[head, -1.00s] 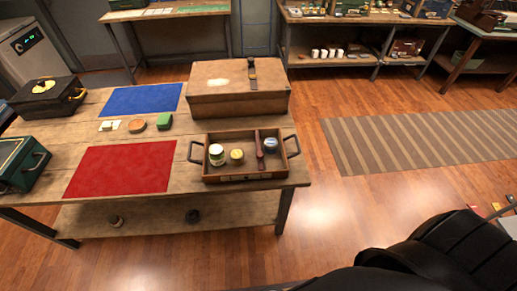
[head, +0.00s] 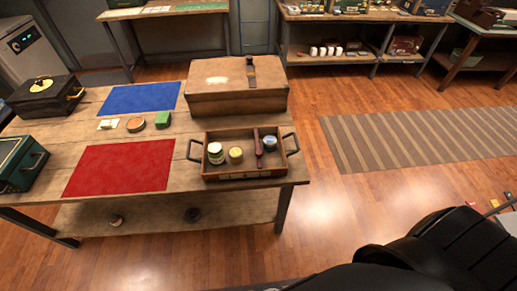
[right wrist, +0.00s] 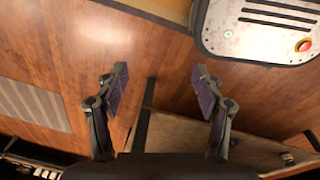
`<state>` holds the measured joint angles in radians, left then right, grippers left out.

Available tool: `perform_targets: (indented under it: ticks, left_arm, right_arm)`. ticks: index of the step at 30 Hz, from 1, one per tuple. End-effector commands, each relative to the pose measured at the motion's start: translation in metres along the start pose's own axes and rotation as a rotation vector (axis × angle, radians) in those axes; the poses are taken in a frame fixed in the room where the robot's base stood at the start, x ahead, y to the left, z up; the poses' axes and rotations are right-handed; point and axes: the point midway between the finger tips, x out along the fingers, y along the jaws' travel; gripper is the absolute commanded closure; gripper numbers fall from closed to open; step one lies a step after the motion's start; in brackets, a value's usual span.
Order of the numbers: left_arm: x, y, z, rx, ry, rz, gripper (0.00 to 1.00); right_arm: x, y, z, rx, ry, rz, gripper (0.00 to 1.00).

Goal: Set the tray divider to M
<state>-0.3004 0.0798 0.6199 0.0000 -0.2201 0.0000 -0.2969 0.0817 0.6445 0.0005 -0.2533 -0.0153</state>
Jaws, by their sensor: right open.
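A wooden tray (head: 240,175) with two dark side handles stands at the right front of the table in the head view. Its divider (head: 258,148) is a dark reddish upright piece right of the tray's middle. A green-labelled jar (head: 215,153) and a yellowish jar (head: 236,155) are left of the divider; a blue-and-white jar (head: 270,143) is right of it. Small marks on the tray's front are too small to read. My right gripper (right wrist: 160,90) is open and empty in the right wrist view, over the floor and away from the tray. My left gripper is not in view.
A closed wooden case (head: 237,95) stands behind the tray. A dark green box (head: 20,165) stands at the left edge.

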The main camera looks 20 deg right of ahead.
Motion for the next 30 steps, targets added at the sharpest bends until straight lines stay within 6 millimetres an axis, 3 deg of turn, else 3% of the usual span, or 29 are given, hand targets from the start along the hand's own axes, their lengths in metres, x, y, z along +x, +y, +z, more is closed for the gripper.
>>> perform_targets:
  ticks: [3,5,6,9,12,16,24,30]
  left_arm:
    - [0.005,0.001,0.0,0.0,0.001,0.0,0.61]
    - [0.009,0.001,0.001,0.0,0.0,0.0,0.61]
    - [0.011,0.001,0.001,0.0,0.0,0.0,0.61]
    - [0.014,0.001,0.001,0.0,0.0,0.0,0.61]
    - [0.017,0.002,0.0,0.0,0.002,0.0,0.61]
    - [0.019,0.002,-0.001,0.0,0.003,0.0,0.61]
    - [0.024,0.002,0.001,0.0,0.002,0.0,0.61]
    - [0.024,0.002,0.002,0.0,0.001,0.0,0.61]
  right_arm:
    - [-0.012,0.002,-0.09,-0.077,0.04,0.003,0.48]
    - [-0.033,0.003,-0.15,-0.144,0.053,0.006,0.48]
    - [-0.052,0.004,-0.188,-0.194,0.059,0.008,0.48]
    - [-0.107,0.006,-0.257,-0.299,0.065,0.013,0.48]
    - [-0.158,0.007,-0.299,-0.38,0.072,0.018,0.48]
    - [-0.214,0.009,-0.329,-0.461,0.077,0.023,0.48]
    - [-0.31,0.011,-0.363,-0.619,0.086,0.031,0.48]
    - [-0.336,0.011,-0.4,-0.826,0.05,0.012,0.48]
